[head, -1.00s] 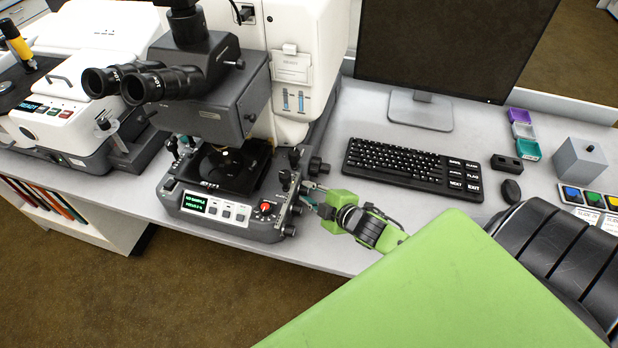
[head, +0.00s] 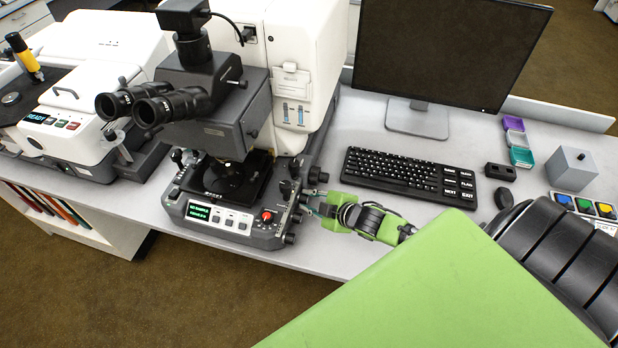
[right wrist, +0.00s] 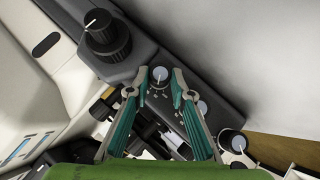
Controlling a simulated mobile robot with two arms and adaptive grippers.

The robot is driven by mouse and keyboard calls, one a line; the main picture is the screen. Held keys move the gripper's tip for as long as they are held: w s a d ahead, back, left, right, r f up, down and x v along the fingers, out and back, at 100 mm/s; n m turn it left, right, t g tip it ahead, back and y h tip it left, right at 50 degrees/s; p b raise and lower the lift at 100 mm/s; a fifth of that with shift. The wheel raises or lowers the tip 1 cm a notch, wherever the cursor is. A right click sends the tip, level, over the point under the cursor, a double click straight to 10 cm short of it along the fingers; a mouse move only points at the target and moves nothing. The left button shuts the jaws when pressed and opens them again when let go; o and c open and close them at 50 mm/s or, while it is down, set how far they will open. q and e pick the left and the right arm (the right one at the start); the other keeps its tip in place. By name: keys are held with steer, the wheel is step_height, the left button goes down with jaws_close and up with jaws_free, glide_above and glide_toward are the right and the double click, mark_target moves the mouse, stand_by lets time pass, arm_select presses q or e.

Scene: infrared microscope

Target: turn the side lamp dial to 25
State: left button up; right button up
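The microscope (head: 225,229) stands on the bench with small dials along its right side. In the right wrist view, a small grey-capped dial (right wrist: 160,73) with a printed scale lies between the tips of my right gripper (right wrist: 160,78). The teal fingers are apart, one on each side of the dial; I cannot tell if they touch it. A second grey-capped dial (right wrist: 203,106) sits lower right. The dial's reading is too small to tell. In the head view my right gripper (head: 312,203) is at the microscope's right side, its fingers small and partly hidden. My left gripper is not in view.
A large black knob (right wrist: 106,38) and another round knob (right wrist: 232,141) flank the dials. A red knob (head: 267,216) and a lit display (head: 199,212) are on the microscope's front. A keyboard (head: 408,174) and monitor (head: 440,50) stand to the right.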

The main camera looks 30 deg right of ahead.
steer(key=o, duration=0.4)
steer(key=shift+c, duration=0.2)
steer(key=v, duration=1.2)
